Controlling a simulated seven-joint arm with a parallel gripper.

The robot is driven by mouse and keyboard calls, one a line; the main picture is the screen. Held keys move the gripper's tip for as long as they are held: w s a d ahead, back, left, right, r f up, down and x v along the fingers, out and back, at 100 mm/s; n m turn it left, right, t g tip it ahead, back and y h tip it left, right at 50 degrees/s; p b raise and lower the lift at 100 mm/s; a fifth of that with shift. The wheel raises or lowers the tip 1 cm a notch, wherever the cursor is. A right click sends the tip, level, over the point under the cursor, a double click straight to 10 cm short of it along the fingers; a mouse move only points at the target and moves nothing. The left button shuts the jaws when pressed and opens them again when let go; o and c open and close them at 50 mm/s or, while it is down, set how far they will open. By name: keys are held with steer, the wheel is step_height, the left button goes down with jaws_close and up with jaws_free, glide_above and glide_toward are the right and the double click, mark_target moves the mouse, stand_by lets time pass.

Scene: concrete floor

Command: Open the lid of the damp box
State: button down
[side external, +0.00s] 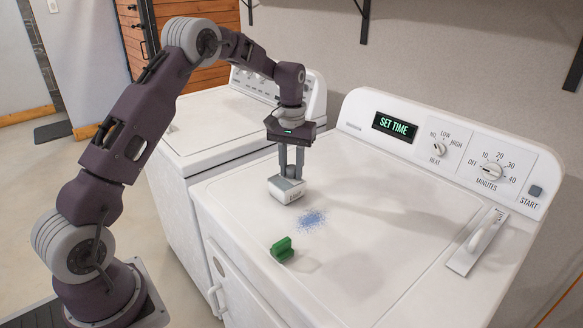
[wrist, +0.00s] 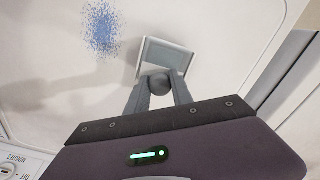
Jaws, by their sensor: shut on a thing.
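The small white box (side external: 287,194) sits on top of the white machine, with dark lettering on its front too small to read. My gripper (side external: 291,174) points down over the box. Its two grey fingers (wrist: 157,84) are shut on a round grey knob (wrist: 159,83) at the lid. I cannot tell whether there is a gap between lid and box.
A blue speckled patch (side external: 312,220) lies beside the box, also in the wrist view (wrist: 102,28). A green block-like object (side external: 282,250) lies nearer the front edge. A control panel (side external: 440,150) reading "SET TIME" rises at the back. A white handled piece (side external: 477,242) is at right.

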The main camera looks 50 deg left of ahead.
steer(key=s, duration=0.6)
steer(key=shift+s, duration=0.3)
steer(key=c, duration=1.1)
jaws_free()
step_height(320, 180, up, 7)
